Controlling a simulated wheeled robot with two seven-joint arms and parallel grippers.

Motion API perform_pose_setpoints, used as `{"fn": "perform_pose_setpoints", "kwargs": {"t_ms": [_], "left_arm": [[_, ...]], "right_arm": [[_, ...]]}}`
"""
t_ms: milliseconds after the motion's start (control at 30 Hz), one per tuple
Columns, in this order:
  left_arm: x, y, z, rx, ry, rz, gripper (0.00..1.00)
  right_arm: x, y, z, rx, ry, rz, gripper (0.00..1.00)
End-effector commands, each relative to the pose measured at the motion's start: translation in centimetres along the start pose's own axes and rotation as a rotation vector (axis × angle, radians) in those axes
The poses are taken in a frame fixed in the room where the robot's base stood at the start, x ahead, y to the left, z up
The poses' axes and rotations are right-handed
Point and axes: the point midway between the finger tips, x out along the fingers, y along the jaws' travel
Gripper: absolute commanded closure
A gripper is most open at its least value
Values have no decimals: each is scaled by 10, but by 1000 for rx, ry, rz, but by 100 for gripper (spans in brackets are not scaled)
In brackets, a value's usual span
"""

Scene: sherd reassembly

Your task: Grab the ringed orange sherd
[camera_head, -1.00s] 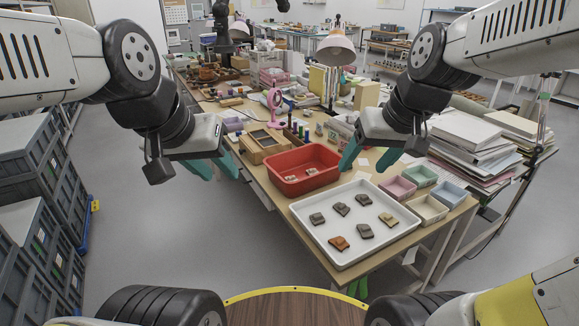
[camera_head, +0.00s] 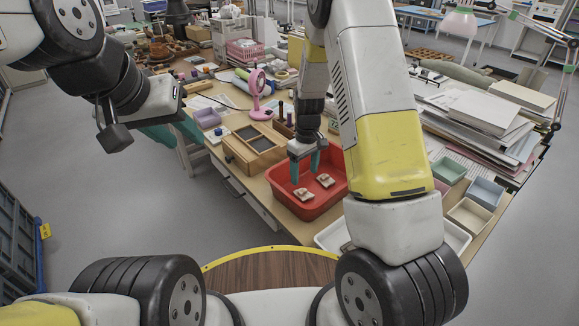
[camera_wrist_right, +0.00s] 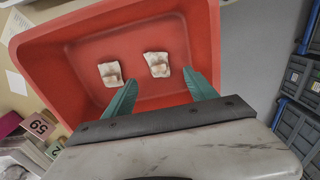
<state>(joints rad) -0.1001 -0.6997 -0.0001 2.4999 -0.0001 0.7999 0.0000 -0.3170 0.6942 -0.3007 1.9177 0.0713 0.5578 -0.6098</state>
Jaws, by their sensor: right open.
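Two pale sherds with orange-brown patches lie on the floor of the red bin (camera_head: 336,192): a near one (camera_head: 304,194) and a farther one (camera_head: 326,180). The right wrist view shows them as a left sherd (camera_wrist_right: 109,74) and a right sherd (camera_wrist_right: 157,65); I cannot make out a ring on either. My right gripper (camera_head: 305,168) points down over the bin, open and empty, its fingers apart from both sherds. My left gripper (camera_head: 172,133) is open and empty, left of the table. The white tray (camera_head: 330,236) is mostly hidden behind my right arm, with no sherds visible on it.
A wooden box (camera_head: 254,148) stands just left of the red bin. A pink fan (camera_head: 259,92) is behind it. Small coloured bins, including a green one (camera_head: 449,169), and paper stacks (camera_head: 478,108) are on the right.

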Motion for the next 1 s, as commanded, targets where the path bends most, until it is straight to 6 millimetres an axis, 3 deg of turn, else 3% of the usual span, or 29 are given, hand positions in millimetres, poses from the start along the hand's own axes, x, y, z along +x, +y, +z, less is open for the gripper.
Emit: {"fn": "perform_pose_setpoints", "kwargs": {"t_ms": [633, 967, 1000], "left_arm": [[0, 0, 0, 0, 0, 0, 64], [0, 0, 0, 0, 0, 0, 64], [0, 0, 0, 0, 0, 0, 64]], "right_arm": [[79, 2, 3, -12, -13, 2, 34], [86, 3, 2, -11, -10, 2, 34], [86, 3, 2, -11, -10, 2, 42]]}}
